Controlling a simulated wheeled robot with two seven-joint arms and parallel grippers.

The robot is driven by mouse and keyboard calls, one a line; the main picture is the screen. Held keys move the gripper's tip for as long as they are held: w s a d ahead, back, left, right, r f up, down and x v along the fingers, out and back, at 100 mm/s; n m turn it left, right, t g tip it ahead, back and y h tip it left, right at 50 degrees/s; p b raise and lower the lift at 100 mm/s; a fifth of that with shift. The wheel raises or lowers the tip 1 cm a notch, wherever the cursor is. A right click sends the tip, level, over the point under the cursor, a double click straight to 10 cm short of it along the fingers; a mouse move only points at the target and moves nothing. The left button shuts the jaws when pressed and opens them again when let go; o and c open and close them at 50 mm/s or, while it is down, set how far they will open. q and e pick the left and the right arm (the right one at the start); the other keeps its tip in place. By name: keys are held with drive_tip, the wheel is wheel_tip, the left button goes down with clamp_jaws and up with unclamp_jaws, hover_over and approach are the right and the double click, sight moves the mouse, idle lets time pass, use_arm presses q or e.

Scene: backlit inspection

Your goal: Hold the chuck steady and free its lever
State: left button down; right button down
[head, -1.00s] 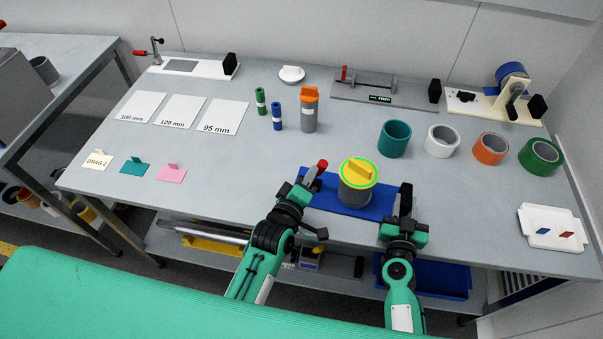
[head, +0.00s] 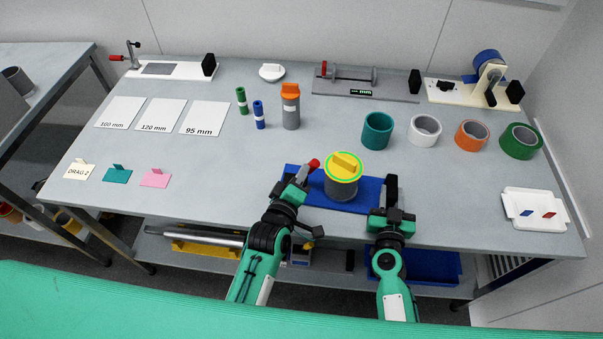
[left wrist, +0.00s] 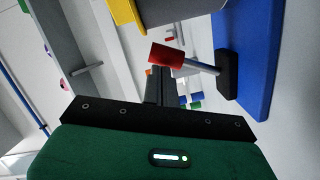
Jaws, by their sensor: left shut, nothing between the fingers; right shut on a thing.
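The chuck (head: 340,187) is a grey cylinder with a green-rimmed yellow top, standing upright on a blue base (head: 325,199). A lever with a red knob (head: 313,163) sticks up at its left. In the left wrist view the red knob (left wrist: 167,55) sits on a grey rod running to a dark block on the base. My left gripper (head: 301,174) is shut and empty, close beside the knob; contact cannot be told. My right gripper (head: 391,207) is shut on the black block (head: 391,186) at the base's right end.
Behind the chuck stand an orange-capped grey cylinder (head: 291,112) and green and blue small cylinders. Several coloured rings, such as the teal one (head: 377,131), stand at the right. A white tray (head: 535,223) lies at the right edge.

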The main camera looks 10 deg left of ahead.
use_arm(q)
drive_tip(key=v, duration=1)
use_arm(e)
drive_tip(key=shift+f, duration=0.15)
use_arm(q)
drive_tip(key=shift+r, duration=0.1)
use_arm(e)
drive_tip(key=c, duration=1)
unclamp_jaws()
drive_tip(key=shift+c, duration=0.2)
